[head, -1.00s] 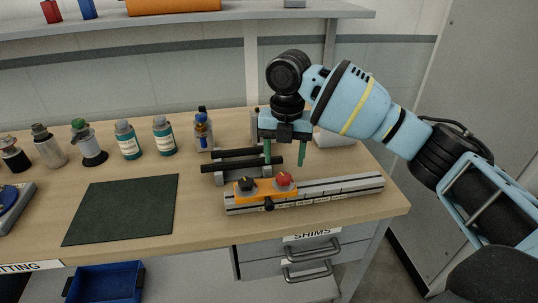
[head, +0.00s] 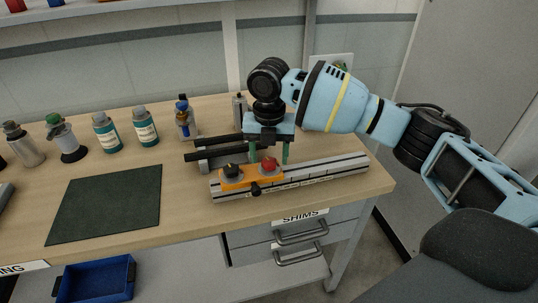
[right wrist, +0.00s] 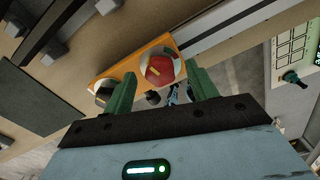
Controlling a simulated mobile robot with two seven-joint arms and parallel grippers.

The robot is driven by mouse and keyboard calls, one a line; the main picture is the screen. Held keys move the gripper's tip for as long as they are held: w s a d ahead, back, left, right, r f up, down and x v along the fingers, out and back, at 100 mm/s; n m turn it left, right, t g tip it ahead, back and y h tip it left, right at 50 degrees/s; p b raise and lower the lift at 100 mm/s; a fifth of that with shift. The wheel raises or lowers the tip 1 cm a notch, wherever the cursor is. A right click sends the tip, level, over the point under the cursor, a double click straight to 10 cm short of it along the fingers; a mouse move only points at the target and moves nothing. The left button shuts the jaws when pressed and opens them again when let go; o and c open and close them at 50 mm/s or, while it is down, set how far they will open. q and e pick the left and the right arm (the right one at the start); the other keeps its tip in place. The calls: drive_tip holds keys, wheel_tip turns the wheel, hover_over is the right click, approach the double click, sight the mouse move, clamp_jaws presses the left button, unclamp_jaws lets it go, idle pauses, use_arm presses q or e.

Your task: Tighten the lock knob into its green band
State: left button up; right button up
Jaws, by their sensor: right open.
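An orange carriage (head: 240,182) sits on a grey slotted rail and carries a red knob (head: 269,164) and a black knob (head: 231,169). A small black knob (head: 256,190) sticks out of its front. In the right wrist view the red knob (right wrist: 160,68) has a pointer line and sits in a pale ring. My right gripper (head: 268,158) is open, pointing down at the red knob. Its green fingers straddle the red knob in the wrist view, apart from it as far as I can tell. My left gripper is out of view.
The rail (head: 320,177) runs along the bench's front right. Black bars (head: 215,155) lie behind the carriage. Several bottles stand at the back left, beyond a dark green mat (head: 105,204). A blue bin (head: 95,280) is below the bench. The bench (head: 190,190) is clear between mat and rail.

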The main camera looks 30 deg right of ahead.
drive_tip(key=shift+f, duration=0.3)
drive_tip(key=c, duration=0.9)
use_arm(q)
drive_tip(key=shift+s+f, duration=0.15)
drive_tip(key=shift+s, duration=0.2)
use_arm(e)
drive_tip(key=shift+c, duration=0.4)
